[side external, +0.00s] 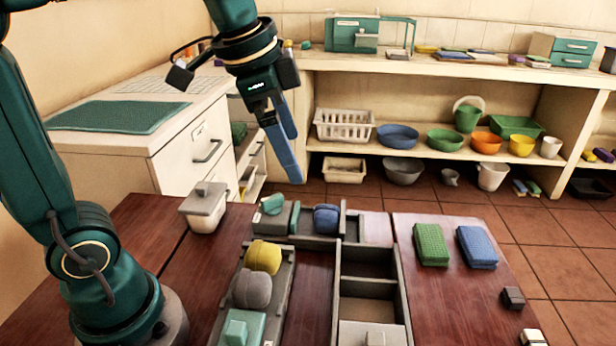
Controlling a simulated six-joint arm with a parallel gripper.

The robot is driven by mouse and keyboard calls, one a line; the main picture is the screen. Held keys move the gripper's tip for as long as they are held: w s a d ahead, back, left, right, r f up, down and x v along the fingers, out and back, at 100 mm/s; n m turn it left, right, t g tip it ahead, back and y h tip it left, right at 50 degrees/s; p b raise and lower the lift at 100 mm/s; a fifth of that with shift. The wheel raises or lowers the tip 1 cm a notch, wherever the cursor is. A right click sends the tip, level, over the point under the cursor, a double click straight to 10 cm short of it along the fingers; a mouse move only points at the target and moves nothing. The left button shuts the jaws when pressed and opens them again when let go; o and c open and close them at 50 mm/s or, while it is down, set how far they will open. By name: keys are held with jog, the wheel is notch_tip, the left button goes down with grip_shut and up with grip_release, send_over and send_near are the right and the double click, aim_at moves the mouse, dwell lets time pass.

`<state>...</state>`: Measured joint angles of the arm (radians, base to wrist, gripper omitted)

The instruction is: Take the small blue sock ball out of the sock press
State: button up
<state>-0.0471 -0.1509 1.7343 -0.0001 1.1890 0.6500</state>
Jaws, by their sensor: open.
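The small blue sock ball (326,218) sits in a grey tray-like holder (343,210) at the back of the wooden table, which looks like the sock press. A grey block and a teal piece (272,204) are to its left in the same holder. My gripper (291,160) hangs above and behind the holder, up and to the left of the ball in the picture. Its blue fingers point down, open and empty, clear of the ball. The lower part of the ball is hidden by the holder's front wall.
A second grey tray (284,298) holds a yellow ball (263,257), a grey ball (251,288) and a teal block (236,328). A compartment box (404,293) stands right of it. A lidded canister (203,208) is at left. Green and blue sponges (431,244) lie at right.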

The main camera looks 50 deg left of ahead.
jog(key=w+a+f+m+g, duration=0.2)
jog(key=w+f, duration=0.3)
jog(key=w, duration=0.3)
jog(key=g, duration=0.2)
send_over(326, 211)
notch_tip(326, 211, down, 8)
jog(key=shift+w+f, duration=0.1)
jog(key=shift+f, duration=2.8)
jog(key=c, duration=1.4)
jog(key=shift+r, duration=0.15)
